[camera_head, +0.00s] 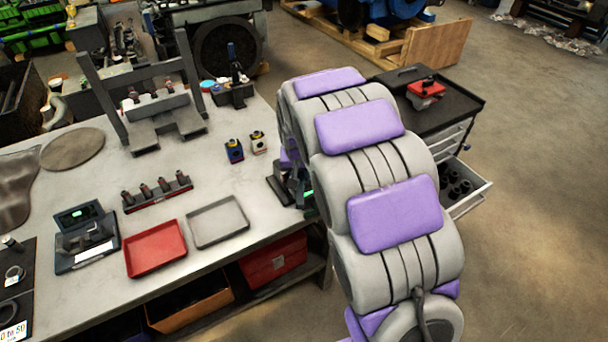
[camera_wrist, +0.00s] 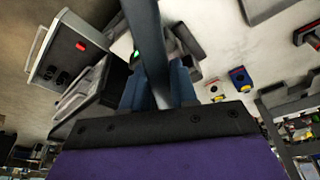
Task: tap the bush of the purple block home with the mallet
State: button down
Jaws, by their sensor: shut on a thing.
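A dark blue-violet block (camera_head: 235,152), the nearest match to the purple block, stands on the bench. A yellow bush (camera_head: 233,141) shows on top; how deep it sits is too small to tell. The block also shows right of my gripper in the wrist view (camera_wrist: 240,80). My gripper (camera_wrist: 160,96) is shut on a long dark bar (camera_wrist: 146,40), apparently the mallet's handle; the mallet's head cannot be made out. In the head view my gripper (camera_head: 295,184) is partly hidden behind my arm, near the bench's right edge, apart from and right of the block.
A cream block (camera_head: 258,143) stands beside the blue-violet one. A red tray (camera_head: 155,248), a grey tray (camera_head: 217,222) and a rack of several dark parts (camera_head: 157,193) lie nearer. A dark fixture (camera_head: 155,110) stands behind. A cabinet with an open drawer (camera_head: 468,195) is right of my arm.

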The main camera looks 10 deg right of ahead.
jog(key=shift+a+r, duration=0.2)
jog(key=shift+r, duration=1)
jog(key=shift+d, duration=0.15)
jog(key=shift+p, duration=0.3)
jog(key=shift+w+a+r+g+p, duration=0.2)
jog(key=shift+a+r+g+p, duration=0.3)
jog(key=shift+p, duration=0.25)
jog(key=shift+d, duration=0.15)
jog(key=shift+d, duration=0.1)
jog(key=shift+s+d, duration=0.15)
jog(key=shift+d, duration=0.45)
